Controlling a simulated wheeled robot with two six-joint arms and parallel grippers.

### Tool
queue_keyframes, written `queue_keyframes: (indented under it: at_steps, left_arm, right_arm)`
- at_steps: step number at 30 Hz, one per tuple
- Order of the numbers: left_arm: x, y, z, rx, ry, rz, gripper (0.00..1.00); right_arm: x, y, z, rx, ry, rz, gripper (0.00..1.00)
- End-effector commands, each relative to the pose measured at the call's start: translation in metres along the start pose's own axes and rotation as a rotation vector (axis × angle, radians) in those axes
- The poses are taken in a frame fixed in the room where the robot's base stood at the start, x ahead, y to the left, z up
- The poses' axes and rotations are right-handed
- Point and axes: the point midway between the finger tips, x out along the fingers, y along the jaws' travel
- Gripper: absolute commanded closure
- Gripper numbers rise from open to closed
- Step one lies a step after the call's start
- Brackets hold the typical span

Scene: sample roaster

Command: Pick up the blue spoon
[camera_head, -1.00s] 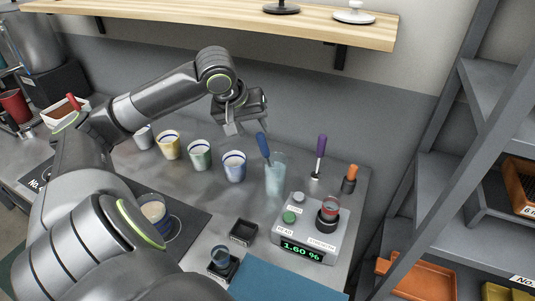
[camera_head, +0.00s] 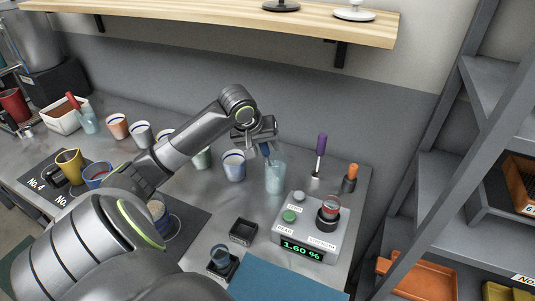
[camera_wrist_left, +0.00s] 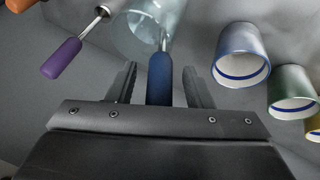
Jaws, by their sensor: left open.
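The blue spoon (camera_head: 265,150) stands in a clear glass (camera_head: 275,178) on the counter, its handle pointing up. My left gripper (camera_head: 258,146) is open at the top of the handle, which partly hides behind it in the head view. In the left wrist view the blue handle (camera_wrist_left: 159,78) lies between the two open fingers of my left gripper (camera_wrist_left: 165,85), with a gap on each side. The glass (camera_wrist_left: 148,28) is just beyond the fingertips. My right gripper is not in view.
A blue-rimmed cup (camera_head: 234,165) stands left of the glass. A purple-handled tool (camera_head: 320,150) and an orange-handled one (camera_head: 350,177) are to the right. A meter reading 1.60 % (camera_head: 305,235) is in front. The shelf (camera_head: 230,22) is above.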

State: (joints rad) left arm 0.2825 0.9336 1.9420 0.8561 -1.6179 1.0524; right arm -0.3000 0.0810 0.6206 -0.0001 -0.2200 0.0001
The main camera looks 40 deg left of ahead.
Motion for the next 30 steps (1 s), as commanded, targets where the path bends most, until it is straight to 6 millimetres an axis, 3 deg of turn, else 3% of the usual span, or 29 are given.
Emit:
queue_keyframes:
  at_steps: [9, 20, 30]
  left_arm:
    - [0.0058, 0.0, -0.0001, 0.001, 0.001, -0.001, 0.54]
    - [0.0055, 0.0, -0.0001, 0.001, 0.001, -0.001, 1.0]
    - [0.0037, 0.0007, -0.0011, 0.001, 0.002, 0.0, 1.0]
  right_arm:
    - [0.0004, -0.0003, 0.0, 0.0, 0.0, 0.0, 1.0]
    - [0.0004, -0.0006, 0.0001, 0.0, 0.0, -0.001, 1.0]
    - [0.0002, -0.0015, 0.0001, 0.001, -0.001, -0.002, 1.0]
